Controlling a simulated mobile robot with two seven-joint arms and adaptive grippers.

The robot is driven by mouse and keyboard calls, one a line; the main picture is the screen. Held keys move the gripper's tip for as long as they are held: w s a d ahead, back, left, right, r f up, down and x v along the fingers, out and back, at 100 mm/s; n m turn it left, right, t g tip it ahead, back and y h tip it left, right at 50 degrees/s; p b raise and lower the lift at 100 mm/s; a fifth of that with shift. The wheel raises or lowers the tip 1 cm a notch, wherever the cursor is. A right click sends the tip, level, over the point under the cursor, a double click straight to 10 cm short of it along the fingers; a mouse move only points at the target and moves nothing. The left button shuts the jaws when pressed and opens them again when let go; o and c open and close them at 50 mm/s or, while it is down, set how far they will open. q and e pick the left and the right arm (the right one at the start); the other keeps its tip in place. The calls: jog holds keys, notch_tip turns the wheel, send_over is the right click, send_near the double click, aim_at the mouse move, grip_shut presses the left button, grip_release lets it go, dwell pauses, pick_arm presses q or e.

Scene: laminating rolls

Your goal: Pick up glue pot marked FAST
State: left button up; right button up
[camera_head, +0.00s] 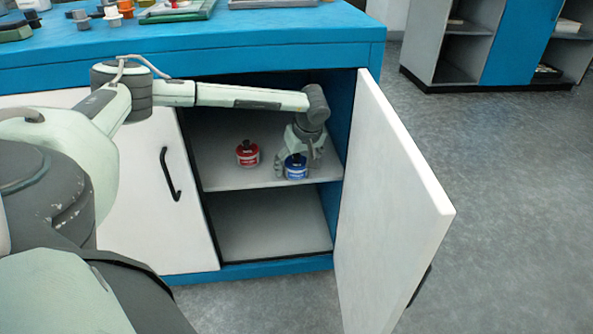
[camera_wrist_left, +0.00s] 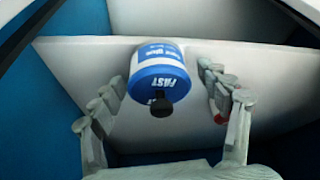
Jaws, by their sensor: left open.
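The blue glue pot marked FAST (camera_head: 296,167) stands on the cabinet's middle shelf (camera_head: 225,177). In the left wrist view, the pot (camera_wrist_left: 158,66) shows its white FAST lettering and a black cap. My left gripper (camera_head: 297,163) is open at the pot, with one finger on each side of it. In the left wrist view, the fingers of the left gripper (camera_wrist_left: 160,100) are spread with gaps between them and the pot. My right gripper is not in view.
A red pot (camera_head: 248,154) stands on the same shelf to the left of the blue one. The white cabinet door (camera_head: 390,210) is open on the right. The blue worktop (camera_head: 270,40) lies above the opening, and the lower compartment (camera_head: 270,228) looks empty.

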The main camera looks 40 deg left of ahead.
pick_arm(q)
jog(key=c, duration=1.5)
jog(key=shift+c, duration=0.7)
jog(key=shift+r, duration=0.2)
